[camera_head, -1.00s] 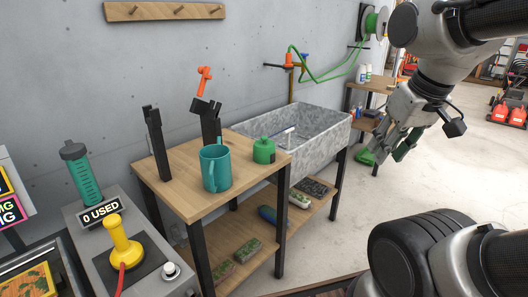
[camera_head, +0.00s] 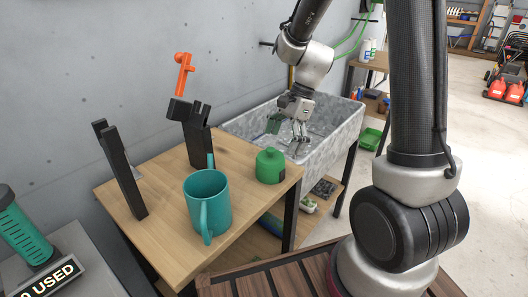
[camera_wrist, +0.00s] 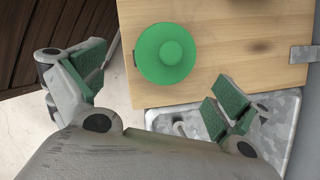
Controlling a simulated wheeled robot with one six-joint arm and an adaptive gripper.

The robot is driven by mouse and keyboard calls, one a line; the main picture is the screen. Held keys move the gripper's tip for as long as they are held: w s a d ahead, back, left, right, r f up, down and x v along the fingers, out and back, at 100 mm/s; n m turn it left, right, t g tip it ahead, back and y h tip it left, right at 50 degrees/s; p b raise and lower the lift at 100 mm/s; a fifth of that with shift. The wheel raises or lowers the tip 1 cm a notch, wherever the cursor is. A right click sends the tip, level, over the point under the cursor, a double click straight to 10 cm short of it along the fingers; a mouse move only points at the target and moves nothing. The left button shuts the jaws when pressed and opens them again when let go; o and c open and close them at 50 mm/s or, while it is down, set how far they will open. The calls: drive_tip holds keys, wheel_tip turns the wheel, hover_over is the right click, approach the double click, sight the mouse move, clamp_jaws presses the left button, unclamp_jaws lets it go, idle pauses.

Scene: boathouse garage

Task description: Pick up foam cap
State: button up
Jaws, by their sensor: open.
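The foam cap appears to be the green, round-shouldered piece with a knob on top (camera_head: 270,166). It stands upright on the wooden table near its right edge, beside the sink. The wrist view shows it from above as a green disc (camera_wrist: 166,54), ahead of and between my spread fingers. My gripper (camera_head: 287,137) is open and empty, behind and slightly right of the cap, over the sink. Its green-padded fingers also show in the wrist view (camera_wrist: 157,84), apart from the cap.
A teal mug (camera_head: 208,203) stands in front of the cap to the left. Two black stands (camera_head: 122,172) (camera_head: 196,139) rise at the table's back; an orange piece (camera_head: 182,75) is on the right one.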

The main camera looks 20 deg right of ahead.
sight(274, 155)
drive_tip(key=x, duration=0.8)
drive_tip(key=shift+w+a+f, duration=0.1)
drive_tip(key=shift+w+a, duration=0.15)
drive_tip(key=shift+c, duration=0.4)
drive_tip(key=c, duration=1)
